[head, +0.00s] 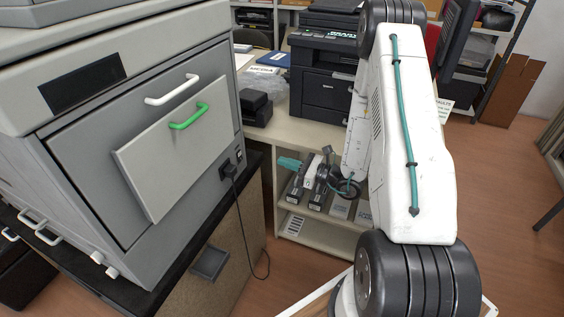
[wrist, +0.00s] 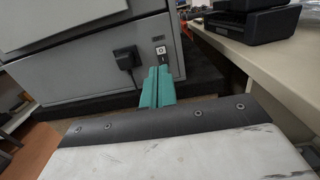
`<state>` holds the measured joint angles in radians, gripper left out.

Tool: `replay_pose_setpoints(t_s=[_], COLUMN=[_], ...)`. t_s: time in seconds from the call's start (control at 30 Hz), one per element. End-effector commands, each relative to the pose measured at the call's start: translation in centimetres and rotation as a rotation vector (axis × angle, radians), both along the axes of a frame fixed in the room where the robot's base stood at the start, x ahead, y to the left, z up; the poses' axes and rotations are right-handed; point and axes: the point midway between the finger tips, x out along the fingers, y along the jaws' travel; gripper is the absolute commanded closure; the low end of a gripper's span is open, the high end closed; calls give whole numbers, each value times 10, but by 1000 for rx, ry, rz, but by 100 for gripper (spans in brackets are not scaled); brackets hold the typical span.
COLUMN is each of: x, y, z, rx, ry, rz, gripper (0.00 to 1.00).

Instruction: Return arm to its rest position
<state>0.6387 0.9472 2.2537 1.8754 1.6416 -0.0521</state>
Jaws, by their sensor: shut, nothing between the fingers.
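My gripper (head: 289,163) has teal fingers and shows in the middle of the head view, at the end of my white arm. It points left toward the large grey printer (head: 80,170) and is apart from it. In the wrist view the teal fingers (wrist: 158,88) are together with nothing between them. Behind them is the printer's lower side, with a black plug (wrist: 127,60) and a small switch (wrist: 161,50). Several toner boxes (head: 340,207) stand on the shelf under the desk, partly hidden behind my gripper and arm.
The printer's front has a flap with a green handle (head: 188,117) and a white handle (head: 172,90) above it. A black cable (head: 239,215) hangs from the plug. A black printer (head: 322,80) stands on the desk (head: 300,130). Wooden floor (head: 500,190) is open at right.

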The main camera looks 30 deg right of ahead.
Motion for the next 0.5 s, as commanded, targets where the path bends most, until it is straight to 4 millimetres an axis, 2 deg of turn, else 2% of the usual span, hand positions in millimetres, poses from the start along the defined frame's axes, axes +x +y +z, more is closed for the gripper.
replay_pose_setpoints(t_s=[0.43, 0.5], x=[0, -4], y=[1, 6], z=[-1, -4], rx=[-2, -7], ry=[6, 17], rz=[2, 31], gripper=[100, 100])
